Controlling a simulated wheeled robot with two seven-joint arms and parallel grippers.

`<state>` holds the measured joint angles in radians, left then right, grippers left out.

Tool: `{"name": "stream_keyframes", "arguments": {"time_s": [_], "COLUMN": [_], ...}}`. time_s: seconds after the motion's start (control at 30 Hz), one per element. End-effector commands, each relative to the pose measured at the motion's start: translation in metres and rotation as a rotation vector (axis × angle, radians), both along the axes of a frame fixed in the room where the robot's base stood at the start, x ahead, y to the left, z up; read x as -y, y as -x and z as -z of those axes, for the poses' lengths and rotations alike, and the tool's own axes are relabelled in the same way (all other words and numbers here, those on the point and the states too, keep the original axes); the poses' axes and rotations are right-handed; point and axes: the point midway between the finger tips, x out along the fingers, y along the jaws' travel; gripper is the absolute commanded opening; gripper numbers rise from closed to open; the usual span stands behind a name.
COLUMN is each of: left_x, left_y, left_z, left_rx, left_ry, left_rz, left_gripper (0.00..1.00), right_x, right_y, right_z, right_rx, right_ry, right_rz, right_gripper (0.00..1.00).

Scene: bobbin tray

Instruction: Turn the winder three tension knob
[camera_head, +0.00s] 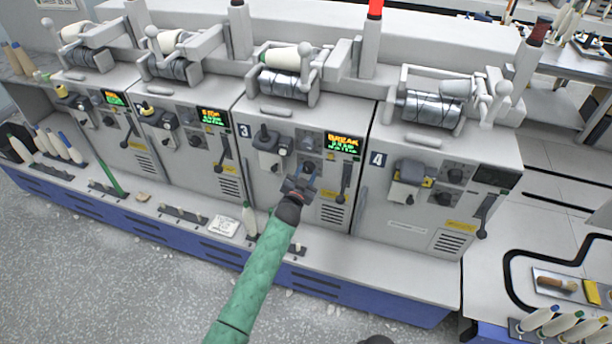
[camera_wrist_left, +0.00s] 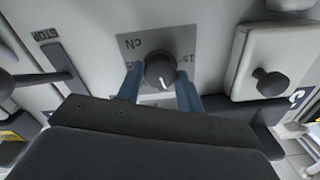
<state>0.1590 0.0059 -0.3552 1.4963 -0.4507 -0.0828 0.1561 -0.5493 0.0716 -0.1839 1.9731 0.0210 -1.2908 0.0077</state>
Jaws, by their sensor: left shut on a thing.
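Winder three (camera_head: 253,190), with its "3" label, is third from the left. Its screen (camera_head: 343,146) shows "BREAK" in orange over green lines. The tension knob (camera_wrist_left: 160,70) is dark and round with a white pointer line, on a grey plate marked "cN". In the wrist view the line points toward the bottom of the picture. My left gripper (camera_head: 303,178) is at the winder's front panel. In the wrist view its blue-grey fingers (camera_wrist_left: 160,88) are shut on the knob, one on each side. In the head view the gripper hides the knob.
A black lever (camera_head: 345,177) stands right of the knob; a white box with a black knob (camera_wrist_left: 269,83) is on its other side. Winder four (camera_head: 400,220) stands to the right, other winders to the left.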

Motion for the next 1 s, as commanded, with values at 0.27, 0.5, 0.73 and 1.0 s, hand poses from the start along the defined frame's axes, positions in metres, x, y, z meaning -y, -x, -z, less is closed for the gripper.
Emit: {"name": "stream_keyframes", "arguments": {"time_s": [0.27,0.5,0.73,1.0], "left_x": [0.001,0.0,0.001,0.001], "left_y": [0.0,0.0,0.0,0.0], "left_z": [0.0,0.0,0.0,0.0], "left_rx": [0.049,0.069,0.073,0.073], "left_ry": [-0.151,-0.211,-0.224,-0.223], "left_rz": [0.0,0.0,0.0,0.0], "left_gripper": [0.14,0.14,0.14,0.4], "right_x": [-0.002,-0.002,-0.002,-0.002], "right_y": [-0.003,-0.003,-0.005,-0.005], "right_z": [-0.021,-0.029,-0.033,-0.034], "right_rx": [0.003,0.0,0.005,0.007], "right_ry": [-0.004,-0.004,-0.005,-0.005], "right_rz": [0.0,-0.001,-0.001,-0.001], "right_gripper": [0.36,0.36,0.36,0.36]}}
